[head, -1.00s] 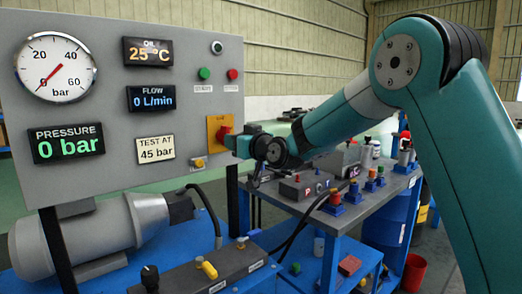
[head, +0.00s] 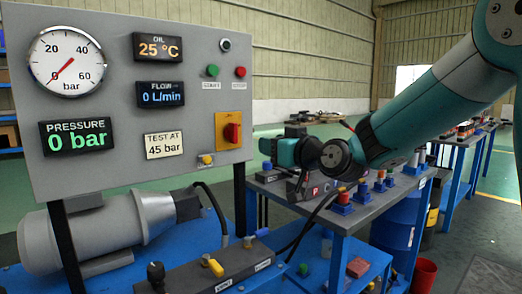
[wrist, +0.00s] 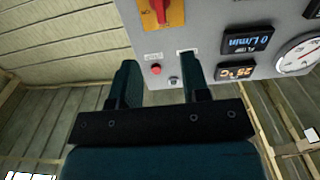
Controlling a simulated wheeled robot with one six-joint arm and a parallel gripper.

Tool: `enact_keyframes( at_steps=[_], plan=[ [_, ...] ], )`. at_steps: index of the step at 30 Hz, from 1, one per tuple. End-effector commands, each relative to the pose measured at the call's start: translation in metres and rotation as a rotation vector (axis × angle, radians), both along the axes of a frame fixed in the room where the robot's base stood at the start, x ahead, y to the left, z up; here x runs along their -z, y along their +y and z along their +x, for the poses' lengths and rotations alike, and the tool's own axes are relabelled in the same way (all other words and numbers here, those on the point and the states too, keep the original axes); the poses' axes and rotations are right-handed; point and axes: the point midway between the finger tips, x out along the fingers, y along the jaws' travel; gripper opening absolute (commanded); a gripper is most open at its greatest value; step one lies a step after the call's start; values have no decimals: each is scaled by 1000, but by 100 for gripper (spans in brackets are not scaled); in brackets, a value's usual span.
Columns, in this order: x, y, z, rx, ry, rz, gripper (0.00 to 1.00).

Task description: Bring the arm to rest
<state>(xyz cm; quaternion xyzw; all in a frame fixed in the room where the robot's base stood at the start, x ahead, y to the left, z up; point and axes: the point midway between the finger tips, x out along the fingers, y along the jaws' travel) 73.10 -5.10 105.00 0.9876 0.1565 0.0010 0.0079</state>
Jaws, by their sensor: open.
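My gripper (wrist: 161,75) shows in the wrist view with its two dark teal fingers spread apart and nothing between them. The grey control panel lies beyond the fingertips there. In the head view my gripper end (head: 272,148) is just right of the panel (head: 120,195), with a visible gap from the red switch (head: 232,132) on its yellow plate. The fingers are hard to make out in that view. My arm reaches in from the upper right, above the bench.
A blue-framed bench (head: 350,212) with small coloured fittings stands under my arm. A pump motor (head: 85,238) and a valve block (head: 205,268) sit below the panel. A red bucket (head: 424,275) is on the floor at right. The pressure display (head: 76,137) reads 0 bar.

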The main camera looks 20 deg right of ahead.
Motion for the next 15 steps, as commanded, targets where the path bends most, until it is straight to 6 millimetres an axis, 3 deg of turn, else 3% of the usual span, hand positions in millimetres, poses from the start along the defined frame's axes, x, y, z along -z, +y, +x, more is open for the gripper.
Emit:
enact_keyframes(
  at_steps=[5, 8, 11, 15],
  plan=[
    [2, 5, -3, -14, 18, -2, 43],
    [13, 27, -19, -79, 109, -10, 43],
    [37, 64, -57, -192, 299, -39, 43],
    [79, 105, -141, -349, 642, -118, 43]
  ],
)
